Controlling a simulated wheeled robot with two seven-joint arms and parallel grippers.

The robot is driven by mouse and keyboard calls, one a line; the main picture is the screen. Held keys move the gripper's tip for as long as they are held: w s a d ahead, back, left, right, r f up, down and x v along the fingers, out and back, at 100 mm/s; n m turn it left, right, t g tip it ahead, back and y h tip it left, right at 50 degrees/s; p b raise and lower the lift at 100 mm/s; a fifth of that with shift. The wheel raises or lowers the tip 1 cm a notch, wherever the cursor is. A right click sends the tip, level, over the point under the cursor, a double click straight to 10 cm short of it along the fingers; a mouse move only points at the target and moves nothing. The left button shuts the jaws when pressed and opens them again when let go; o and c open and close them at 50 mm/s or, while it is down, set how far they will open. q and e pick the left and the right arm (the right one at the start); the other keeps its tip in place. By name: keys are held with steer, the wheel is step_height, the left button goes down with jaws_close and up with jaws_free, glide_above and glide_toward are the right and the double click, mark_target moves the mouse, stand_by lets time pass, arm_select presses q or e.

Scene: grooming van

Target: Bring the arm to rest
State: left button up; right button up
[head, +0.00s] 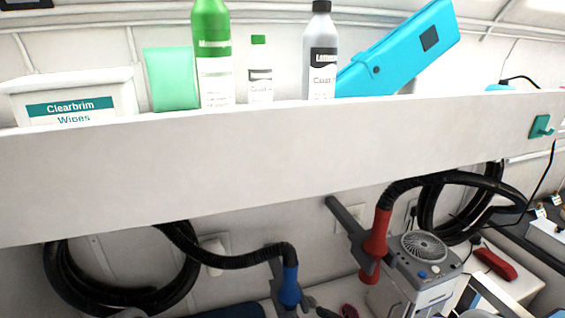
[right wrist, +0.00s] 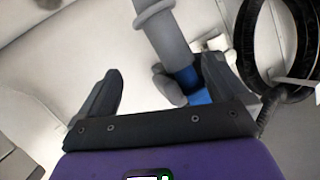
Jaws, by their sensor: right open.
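My right gripper (right wrist: 160,64) shows in the right wrist view, with its two dark fingers wide apart. A grey nozzle with a blue section (right wrist: 182,76) appears between and beyond the fingers. I see no finger closed on it, and the depth between them is hard to judge. In the head view a blue-handled dryer nozzle (head: 289,288) on a black hose is low in the middle. I cannot make out my right gripper there. My left gripper is in neither view.
A long white shelf (head: 250,160) crosses the head view, carrying bottles, a wipes box (head: 68,97) and a blue case (head: 395,52). Below are a red-handled nozzle (head: 376,235), coiled black hoses (head: 60,275) and a grey fan-topped unit (head: 425,265).

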steer(key=s+d+f+m+g+h+p, duration=0.2)
steer(key=s+f+m+g+h, duration=0.25)
steer(key=s+f, duration=0.8)
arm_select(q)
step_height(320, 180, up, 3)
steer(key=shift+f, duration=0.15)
arm_select(e)
steer(key=s+f+m+g, duration=0.1)
steer(key=s+f+g, duration=0.1)
steer(key=s, duration=0.4)
steer(key=s+f+m+g+h, duration=0.1)
steer(key=s+f+g, duration=0.2)
steer(key=s+f, duration=0.2)
steer(key=shift+s+a+g, duration=0.2)
steer(key=shift+s+g, duration=0.15)
steer(key=shift+s, duration=0.65)
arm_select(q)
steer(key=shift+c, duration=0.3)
arm_select(e)
steer(key=shift+f+m, duration=0.1)
steer(key=shift+m, duration=0.15)
steer(key=shift+c, duration=0.3)
